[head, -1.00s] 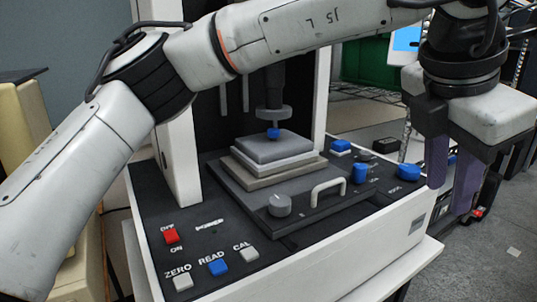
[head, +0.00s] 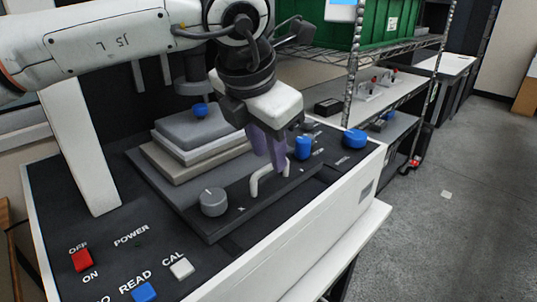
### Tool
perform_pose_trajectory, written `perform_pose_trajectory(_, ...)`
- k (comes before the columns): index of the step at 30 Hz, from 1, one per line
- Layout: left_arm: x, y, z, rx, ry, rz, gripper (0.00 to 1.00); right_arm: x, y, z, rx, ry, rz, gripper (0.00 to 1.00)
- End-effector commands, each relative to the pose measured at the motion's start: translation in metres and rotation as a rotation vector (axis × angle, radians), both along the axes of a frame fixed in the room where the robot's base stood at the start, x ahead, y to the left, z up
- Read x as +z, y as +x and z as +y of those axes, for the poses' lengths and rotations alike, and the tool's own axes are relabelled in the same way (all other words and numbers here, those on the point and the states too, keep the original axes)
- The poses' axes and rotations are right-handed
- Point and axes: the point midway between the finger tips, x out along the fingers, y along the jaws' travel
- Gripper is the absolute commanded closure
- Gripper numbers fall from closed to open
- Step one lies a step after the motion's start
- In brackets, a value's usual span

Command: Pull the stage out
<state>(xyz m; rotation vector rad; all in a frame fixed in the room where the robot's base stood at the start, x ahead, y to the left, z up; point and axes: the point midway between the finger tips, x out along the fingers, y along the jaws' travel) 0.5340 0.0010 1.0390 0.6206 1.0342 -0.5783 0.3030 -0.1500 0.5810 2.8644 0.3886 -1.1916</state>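The stage is a dark flat plate (head: 180,195) on the machine's black deck, with a stack of grey and white slabs (head: 200,145) on it. A pale bar handle (head: 256,184) stands on its front part, beside a round grey knob (head: 213,202). My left gripper (head: 268,163) hangs over the handle with its purple fingers pointing down. The fingers look apart, with their tips near the handle's upper bar. They hide part of the handle, and I cannot tell whether they touch it. My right gripper is out of view.
A blue-tipped probe (head: 201,110) stands over the slabs. Blue knobs (head: 355,138) lie right of the handle. A red switch (head: 82,260) and several buttons line the front left. A wire rack with a green bin (head: 372,25) stands behind.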

Motion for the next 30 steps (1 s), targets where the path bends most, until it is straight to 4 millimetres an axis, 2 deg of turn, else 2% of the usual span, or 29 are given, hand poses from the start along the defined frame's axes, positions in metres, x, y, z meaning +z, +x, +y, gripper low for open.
perform_pose_trajectory(6, -0.018, 0.008, -0.003, 0.0, 0.001, -0.001, 0.71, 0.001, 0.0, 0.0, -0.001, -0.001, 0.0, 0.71)
perform_pose_trajectory(15, -0.02, 0.009, -0.003, 0.0, -0.001, -0.001, 0.71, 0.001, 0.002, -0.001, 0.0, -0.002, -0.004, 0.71)
perform_pose_trajectory(20, -0.019, 0.009, -0.003, 0.0, -0.001, -0.001, 0.98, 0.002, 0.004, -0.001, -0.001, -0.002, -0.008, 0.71)
perform_pose_trajectory(27, -0.02, 0.008, -0.004, 0.0, -0.001, -0.001, 1.0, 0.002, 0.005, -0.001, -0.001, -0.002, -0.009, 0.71)
perform_pose_trajectory(30, -0.022, 0.002, -0.011, -0.003, 0.0, 0.0, 1.0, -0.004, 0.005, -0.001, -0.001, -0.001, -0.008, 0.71)
